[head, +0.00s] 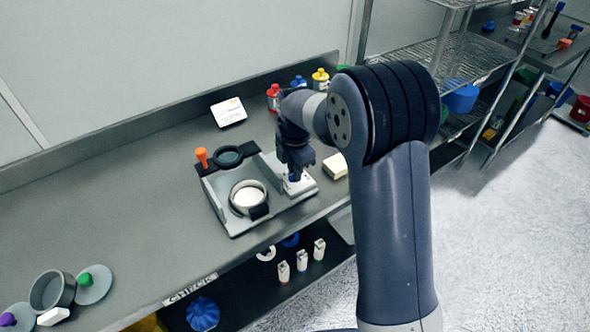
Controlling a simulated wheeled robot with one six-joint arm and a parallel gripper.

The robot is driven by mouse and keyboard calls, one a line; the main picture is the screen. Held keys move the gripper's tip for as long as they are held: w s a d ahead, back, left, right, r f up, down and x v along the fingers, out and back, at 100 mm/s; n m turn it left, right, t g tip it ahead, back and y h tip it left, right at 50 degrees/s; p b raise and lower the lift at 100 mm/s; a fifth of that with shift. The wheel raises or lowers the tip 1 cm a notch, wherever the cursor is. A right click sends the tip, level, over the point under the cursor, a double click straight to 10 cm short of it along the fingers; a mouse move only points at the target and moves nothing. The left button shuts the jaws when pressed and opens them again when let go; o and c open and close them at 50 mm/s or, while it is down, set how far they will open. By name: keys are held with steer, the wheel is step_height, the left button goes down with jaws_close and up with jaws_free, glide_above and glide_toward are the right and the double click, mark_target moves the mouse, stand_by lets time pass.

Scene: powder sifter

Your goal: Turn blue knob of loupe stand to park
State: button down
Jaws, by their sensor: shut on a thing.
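The loupe stand (227,204) is a grey tray-like base on the steel bench, with a dark round loupe lens (229,156) at its back and an orange knob (201,154) at its back left corner. A ringed white dish (248,196) sits in its middle. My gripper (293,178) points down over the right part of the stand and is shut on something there. A small blue bit shows between its fingertips, in the place of the blue knob, but the knob is mostly hidden by my gripper. Its turn position cannot be told.
Red, blue and yellow-capped bottles (273,97) stand behind my arm. A white card (228,112) leans at the bench back. A pale block (336,166) lies right of the stand. A pot (52,291) and lids sit front left. The bench's left middle is clear.

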steer(key=shift+r, duration=0.1)
steer(key=c, duration=1.5)
jaws_free()
step_height(320, 180, up, 11)
steer(key=shift+f+b, duration=0.15)
steer(key=shift+b, duration=0.2)
step_height(320, 180, down, 11)
steer(key=shift+r+p, duration=0.2)
steer(key=shift+p, duration=0.15)
steer(key=shift+f, duration=0.2)
